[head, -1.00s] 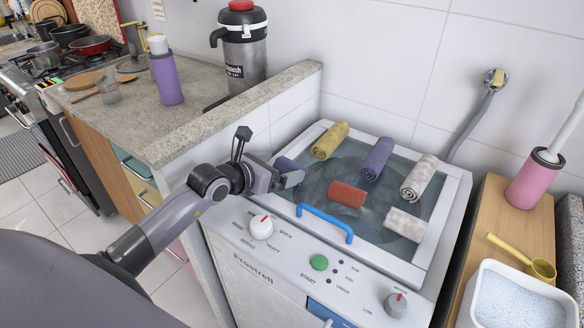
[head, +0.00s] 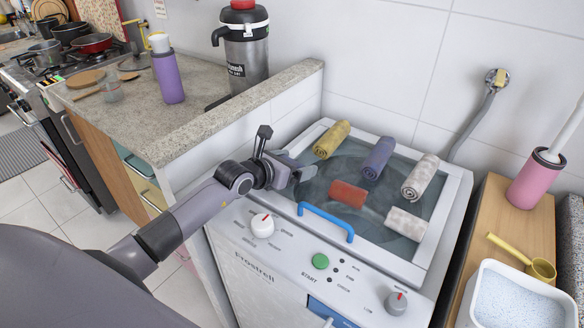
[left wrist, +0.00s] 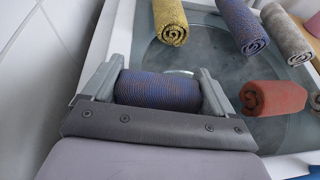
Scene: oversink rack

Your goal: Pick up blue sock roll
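A blue-purple sock roll (left wrist: 158,92) lies between the fingers of my left gripper (left wrist: 160,75) in the left wrist view. The fingers stand wide apart at its two ends; any contact is unclear. In the head view my left gripper (head: 304,173) is over the left edge of the washer top (head: 455,205), and it hides this roll. A second blue-purple roll (head: 378,158) lies at the back of the glass lid; it also shows in the left wrist view (left wrist: 242,25). My right gripper is not in view.
On the lid are a yellow roll (head: 332,139), a red roll (head: 348,194) and two pale rolls (head: 420,178) (head: 406,224). A blue handle (head: 325,219) rises at the front. The stone counter (head: 228,121) stands close on the left. A wooden ledge (head: 495,218) is on the right.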

